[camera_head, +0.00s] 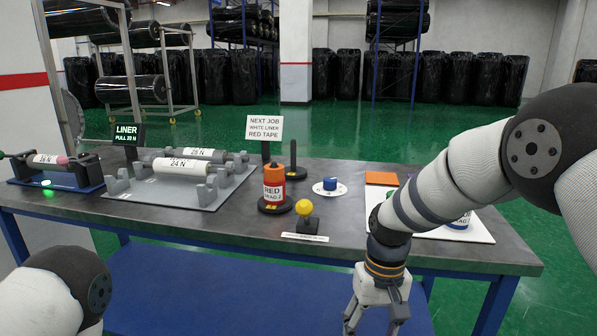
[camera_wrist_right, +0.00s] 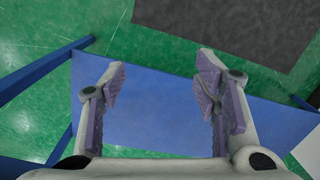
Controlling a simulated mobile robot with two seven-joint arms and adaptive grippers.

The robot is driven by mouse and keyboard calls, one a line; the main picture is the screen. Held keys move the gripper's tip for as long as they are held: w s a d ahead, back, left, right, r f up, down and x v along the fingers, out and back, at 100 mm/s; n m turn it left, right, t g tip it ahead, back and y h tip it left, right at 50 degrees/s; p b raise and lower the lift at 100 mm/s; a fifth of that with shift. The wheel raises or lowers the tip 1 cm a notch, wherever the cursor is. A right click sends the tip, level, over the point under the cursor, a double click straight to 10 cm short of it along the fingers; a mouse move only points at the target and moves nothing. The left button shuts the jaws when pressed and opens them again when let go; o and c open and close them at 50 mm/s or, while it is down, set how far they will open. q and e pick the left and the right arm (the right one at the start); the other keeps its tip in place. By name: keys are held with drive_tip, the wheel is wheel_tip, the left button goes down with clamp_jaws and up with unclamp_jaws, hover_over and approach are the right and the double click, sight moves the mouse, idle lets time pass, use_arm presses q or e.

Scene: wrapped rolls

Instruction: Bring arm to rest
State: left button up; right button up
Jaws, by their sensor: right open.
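My right arm comes in from the right in the head view and bends down in front of the table (camera_head: 340,255). Its gripper (camera_head: 372,322) hangs at the bottom edge of the picture, below the table top and near its front edge. In the right wrist view the gripper (camera_wrist_right: 162,78) has its two lavender-padded fingers well apart, with nothing between them. The blue lower shelf (camera_wrist_right: 150,115) lies beyond the fingers. Part of my left arm (camera_head: 60,295) shows at the lower left; its gripper is out of the picture.
On the table stand a white-wrapped roll (camera_head: 178,167) on a grey rack, a red and orange spool (camera_head: 274,187), a yellow ball-topped piece (camera_head: 304,209), a blue roll (camera_head: 329,184) and a white board (camera_head: 476,226) partly behind my right arm. Green floor lies beyond.

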drive_tip(key=s+d+f, duration=0.2)
drive_tip(key=s+f, duration=0.6)
drive_tip(key=s, duration=0.1)
drive_tip(key=s+d+f, duration=0.3)
drive_tip(key=s+f, duration=0.5)
use_arm(q)
drive_tip(key=shift+s+r, duration=0.1)
drive_tip(key=shift+s, duration=0.3)
use_arm(e)
drive_tip(key=s+d, duration=0.2)
drive_tip(key=s, duration=0.9)
drive_tip(key=s+d+m+g, duration=0.1)
drive_tip(key=s+d, duration=0.1)
drive_tip(key=s, duration=0.9)
drive_tip(key=shift+s+f, duration=0.2)
drive_tip(key=shift+f, duration=0.05)
drive_tip(key=shift+d, duration=0.1)
drive_tip(key=shift+c, duration=0.2)
